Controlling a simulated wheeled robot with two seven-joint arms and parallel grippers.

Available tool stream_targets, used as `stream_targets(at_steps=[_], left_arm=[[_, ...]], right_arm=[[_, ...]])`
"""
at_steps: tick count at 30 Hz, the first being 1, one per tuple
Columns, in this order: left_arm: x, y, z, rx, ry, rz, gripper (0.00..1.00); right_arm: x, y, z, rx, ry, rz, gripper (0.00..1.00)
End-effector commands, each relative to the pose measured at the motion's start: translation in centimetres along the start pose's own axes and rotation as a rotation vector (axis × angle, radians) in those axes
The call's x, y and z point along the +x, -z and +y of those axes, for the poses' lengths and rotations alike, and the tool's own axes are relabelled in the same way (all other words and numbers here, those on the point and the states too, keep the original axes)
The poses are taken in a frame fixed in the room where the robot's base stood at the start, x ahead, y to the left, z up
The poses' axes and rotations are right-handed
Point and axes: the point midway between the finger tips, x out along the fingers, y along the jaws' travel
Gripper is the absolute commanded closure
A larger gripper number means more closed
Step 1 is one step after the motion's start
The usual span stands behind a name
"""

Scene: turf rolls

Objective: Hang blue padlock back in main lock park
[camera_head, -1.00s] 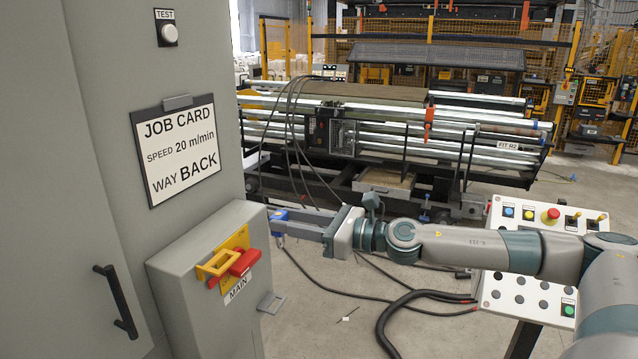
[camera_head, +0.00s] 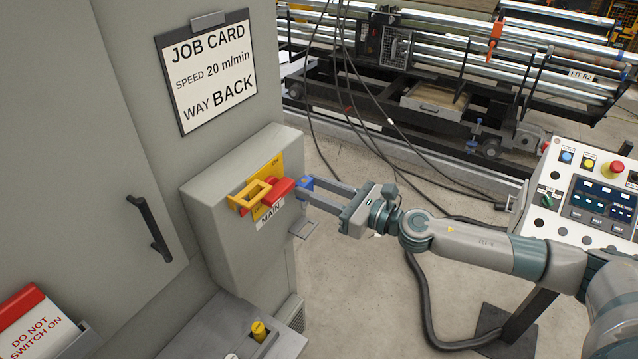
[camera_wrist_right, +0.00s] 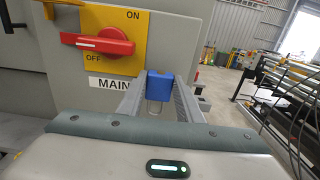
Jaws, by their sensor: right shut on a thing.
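The blue padlock (camera_head: 305,184) is between the fingertips of my right gripper (camera_head: 312,188), which is shut on it. The padlock also shows in the right wrist view (camera_wrist_right: 160,86), with its pale shackle toward the palm. The main switch has a red handle (camera_head: 279,188) on a yellow plate, above the MAIN label (camera_head: 270,215). In the right wrist view the red handle (camera_wrist_right: 98,43) lies level between ON and OFF. A yellow bracket (camera_head: 249,195), perhaps the lock park, sticks out left of the handle. The padlock is just right of the handle in the head view. My left gripper is out of view.
A grey hook-like bracket (camera_head: 303,229) sits on the box's right side below the padlock. A cabinet handle (camera_head: 149,229), a DO NOT SWITCH ON card (camera_head: 30,325) and a control panel (camera_head: 590,195) are around. Cables hang behind my arm.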

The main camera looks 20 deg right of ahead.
Motion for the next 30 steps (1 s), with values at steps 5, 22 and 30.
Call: stream_targets(at_steps=[5,22,30], left_arm=[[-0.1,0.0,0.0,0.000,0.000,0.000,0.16],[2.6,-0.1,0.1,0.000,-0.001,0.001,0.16],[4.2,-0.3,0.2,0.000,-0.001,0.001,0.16]], right_arm=[[0.0,-0.1,0.0,0.000,0.000,-0.001,0.96],[0.0,3.1,0.0,0.000,0.000,-0.001,0.96],[0.0,5.0,0.0,0.001,0.000,-0.001,0.96]])
